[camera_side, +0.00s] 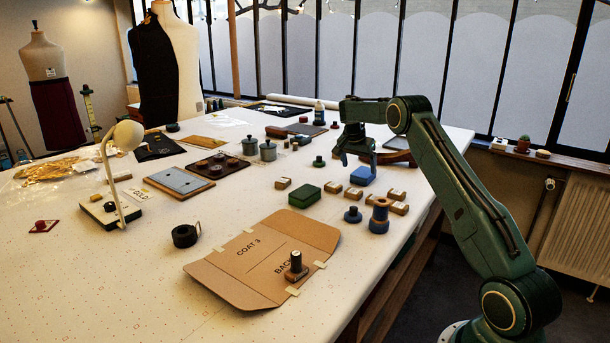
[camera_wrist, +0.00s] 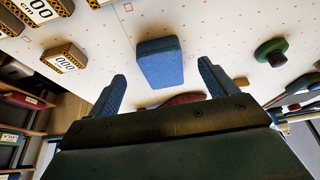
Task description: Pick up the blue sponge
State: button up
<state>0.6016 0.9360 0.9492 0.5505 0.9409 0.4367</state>
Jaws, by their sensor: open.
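The blue sponge (camera_side: 362,175) is a small rounded block lying flat on the white table, under and slightly right of my gripper in the side view. My gripper (camera_side: 358,162) is open with its fingers pointing down above the table near the sponge. In the wrist view the sponge (camera_wrist: 161,62) shows whole, beyond the two fingertips (camera_wrist: 162,78) and roughly centred between them. Nothing is held. I cannot tell the exact height of the fingertips over the sponge.
A green block (camera_side: 304,195) lies to the left. A dark green knob (camera_wrist: 271,50) stands apart from the sponge.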

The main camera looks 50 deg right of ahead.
aim_at(360, 175)
jog(key=shift+f, duration=0.1)
jog(key=shift+x, duration=2.5)
jog(key=shift+c, duration=0.5)
jog(key=c, duration=1)
